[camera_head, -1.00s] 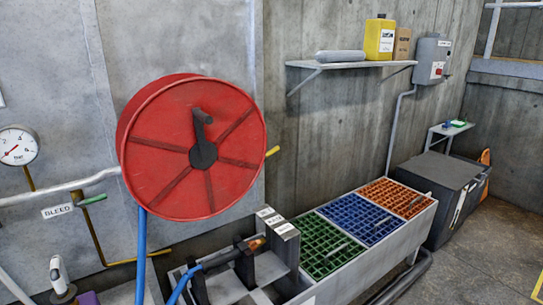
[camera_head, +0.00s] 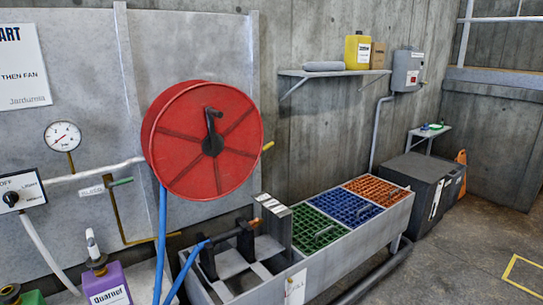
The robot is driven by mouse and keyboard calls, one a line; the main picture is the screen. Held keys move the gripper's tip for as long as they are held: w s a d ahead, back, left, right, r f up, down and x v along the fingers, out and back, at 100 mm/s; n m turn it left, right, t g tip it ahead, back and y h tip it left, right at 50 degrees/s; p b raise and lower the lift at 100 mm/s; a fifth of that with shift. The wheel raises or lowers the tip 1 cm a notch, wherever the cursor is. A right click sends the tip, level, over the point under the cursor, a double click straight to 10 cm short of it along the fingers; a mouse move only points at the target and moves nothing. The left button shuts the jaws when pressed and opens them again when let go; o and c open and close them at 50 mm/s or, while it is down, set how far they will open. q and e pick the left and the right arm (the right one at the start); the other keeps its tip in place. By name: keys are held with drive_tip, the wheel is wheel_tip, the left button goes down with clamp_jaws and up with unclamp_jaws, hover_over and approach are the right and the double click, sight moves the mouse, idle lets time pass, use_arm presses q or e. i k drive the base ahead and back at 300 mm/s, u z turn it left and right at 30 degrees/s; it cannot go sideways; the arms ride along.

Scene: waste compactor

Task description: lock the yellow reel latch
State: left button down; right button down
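The red hose reel (camera_head: 190,135) is mounted on the grey wall panel, left of the middle of the view. A black crank (camera_head: 212,135) on its face points up from the hub. The yellow reel latch (camera_head: 267,146) shows as a short yellow bar sticking out past the reel's right edge, tilted up to the right. Its inner end is hidden behind the reel, and I cannot tell its exact position. Neither of my grippers is in view.
A blue hose (camera_head: 162,240) hangs below the reel. A holder (camera_head: 278,235) and a trough with green, blue and orange grids (camera_head: 345,205) stand below right. A purple container (camera_head: 108,285) is at lower left. Open floor (camera_head: 450,260) lies right.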

sight(270, 144)
drive_tip(key=z, duration=0.45)
drive_tip(key=i, duration=0.6)
drive_tip(key=z, duration=1.05)
drive_tip(key=i, duration=1.25)
drive_tip(key=u, duration=0.85)
drive_tip(key=i, duration=1)
drive_tip(key=u, duration=0.95)
